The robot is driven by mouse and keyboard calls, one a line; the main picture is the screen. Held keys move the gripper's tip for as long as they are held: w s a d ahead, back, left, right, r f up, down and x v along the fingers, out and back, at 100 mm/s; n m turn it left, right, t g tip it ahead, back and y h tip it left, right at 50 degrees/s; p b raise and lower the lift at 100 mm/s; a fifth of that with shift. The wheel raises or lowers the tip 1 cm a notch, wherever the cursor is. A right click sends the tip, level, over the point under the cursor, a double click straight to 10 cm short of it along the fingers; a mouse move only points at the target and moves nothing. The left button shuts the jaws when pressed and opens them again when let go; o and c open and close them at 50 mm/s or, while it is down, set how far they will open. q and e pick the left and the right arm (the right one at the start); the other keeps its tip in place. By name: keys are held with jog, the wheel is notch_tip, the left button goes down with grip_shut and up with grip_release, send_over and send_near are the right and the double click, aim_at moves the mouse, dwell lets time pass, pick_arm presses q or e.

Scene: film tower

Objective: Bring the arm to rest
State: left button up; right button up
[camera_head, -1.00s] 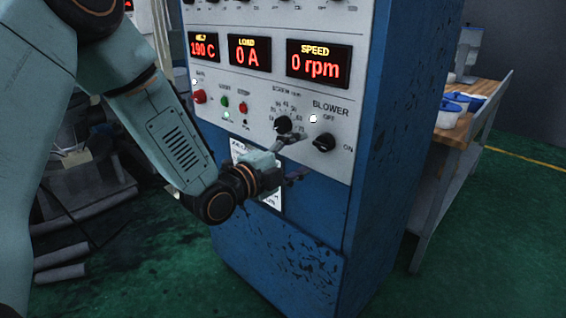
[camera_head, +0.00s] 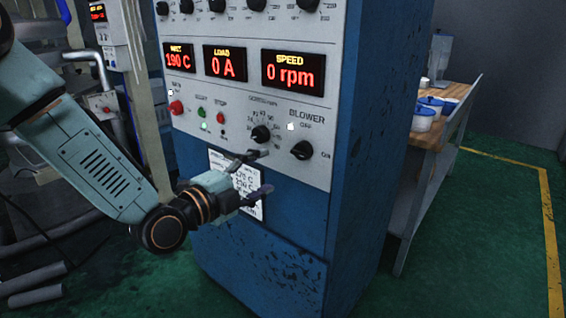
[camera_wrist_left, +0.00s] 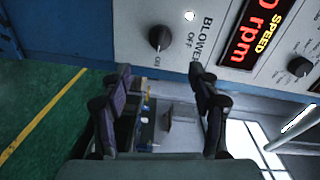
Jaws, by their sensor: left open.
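My left arm comes in from the left in the head view. Its gripper (camera_head: 264,172) is open, with its dark fingers apart and nothing between them. It hangs in front of the blue control cabinet (camera_head: 265,260), just below the panel's screw knob (camera_head: 261,134) and left of the blower knob (camera_head: 302,150). In the left wrist view the open fingers (camera_wrist_left: 160,72) point at the panel's edge, with the blower knob (camera_wrist_left: 160,38) beyond them. I see no contact with the cabinet. My right gripper is not in view.
The speed display (camera_head: 293,72) reads 0 rpm. A wooden-topped bench (camera_head: 452,92) with blue-lidded tubs (camera_head: 428,108) stands right of the cabinet. Grey pipes (camera_head: 35,275) lie at the lower left. Green floor (camera_head: 470,240) is clear on the right, with a yellow line.

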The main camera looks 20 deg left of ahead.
pick_arm(q)
jog(key=s+f+n+g+y, duration=0.2)
jog(key=s+f+n+g, duration=0.25)
jog(key=f+n, duration=0.5)
jog(key=s+f+n+g+y, duration=0.25)
jog(key=s+f+n, duration=0.25)
jog(key=f+n, duration=0.4)
jog(key=s+f+g, duration=0.3)
jog(key=s+f, duration=0.2)
jog(key=s, duration=0.4)
jog(key=s+f+n+g+y, duration=0.1)
jog(key=s+f+g, duration=0.2)
jog(key=s+f, duration=0.3)
jog(key=s+f+n+g, duration=0.1)
jog(key=s+f+g, duration=0.2)
jog(key=s, duration=0.8)
notch_tip(320, 180, down, 3)
jog(key=shift+s+d+r+g, duration=0.15)
jog(key=shift+s+d+g, duration=0.05)
jog(key=shift+s+g, duration=0.1)
jog(key=shift+y, duration=0.25)
